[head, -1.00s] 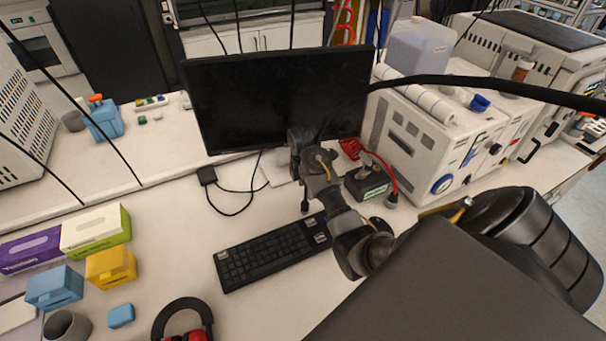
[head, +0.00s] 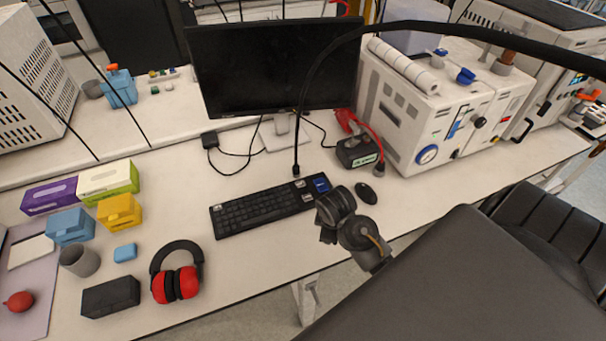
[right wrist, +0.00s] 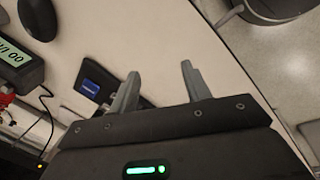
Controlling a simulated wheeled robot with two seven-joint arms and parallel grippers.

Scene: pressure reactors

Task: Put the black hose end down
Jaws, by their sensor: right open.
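The black hose (head: 318,75) comes in from the upper right of the head view, arches in front of the monitor and drops steeply. Its end (head: 296,171) points down at the back edge of the keyboard; I cannot tell whether it touches the desk or keyboard. My right arm's wrist is over the keyboard's right end in the head view, to the right of the hose end and apart from it. In the right wrist view my right gripper (right wrist: 160,74) is open and empty, its two grey fingers spread. My left gripper is not in view.
The keyboard (head: 262,207) lies mid-desk, with the mouse (head: 366,193) and a black box with green display (head: 357,152) to its right. The monitor (head: 270,65) stands behind. Red headphones (head: 176,283) lie at front left. Desk is clear along the front right edge.

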